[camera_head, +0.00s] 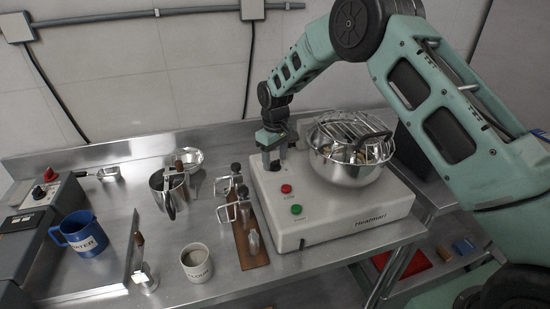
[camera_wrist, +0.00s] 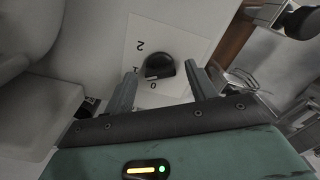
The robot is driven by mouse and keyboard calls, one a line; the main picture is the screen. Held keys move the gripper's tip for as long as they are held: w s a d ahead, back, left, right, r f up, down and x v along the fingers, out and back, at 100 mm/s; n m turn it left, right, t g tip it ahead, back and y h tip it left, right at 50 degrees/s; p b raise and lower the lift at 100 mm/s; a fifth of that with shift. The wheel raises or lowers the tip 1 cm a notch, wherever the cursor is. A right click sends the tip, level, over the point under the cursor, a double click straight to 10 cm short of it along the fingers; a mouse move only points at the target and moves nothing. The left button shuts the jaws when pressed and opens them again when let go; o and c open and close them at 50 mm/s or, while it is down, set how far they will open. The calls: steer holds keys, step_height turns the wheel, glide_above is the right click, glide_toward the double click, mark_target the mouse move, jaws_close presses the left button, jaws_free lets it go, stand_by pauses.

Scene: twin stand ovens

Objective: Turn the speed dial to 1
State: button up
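The speed dial (camera_wrist: 160,66) is a dark round knob on a pale plate marked 2, 1 and 0 in the wrist view. A light mark on its edge appears to lie near the 0, but I cannot be sure of its exact setting. My gripper (camera_wrist: 161,71) is open, with one finger on each side of the dial. I cannot tell whether the fingers touch it.
A red button (camera_head: 286,188) and a green button (camera_head: 296,209) lie in front of my gripper. A steel bowl (camera_head: 348,172) with a wire guard is to its right.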

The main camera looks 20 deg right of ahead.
mark_target(275, 161)
step_height(275, 161, up, 17)
steer(key=b, duration=0.2)
steer(key=shift+r+b, duration=0.15)
steer(key=shift+b, duration=0.15)
stand_by(0.4)
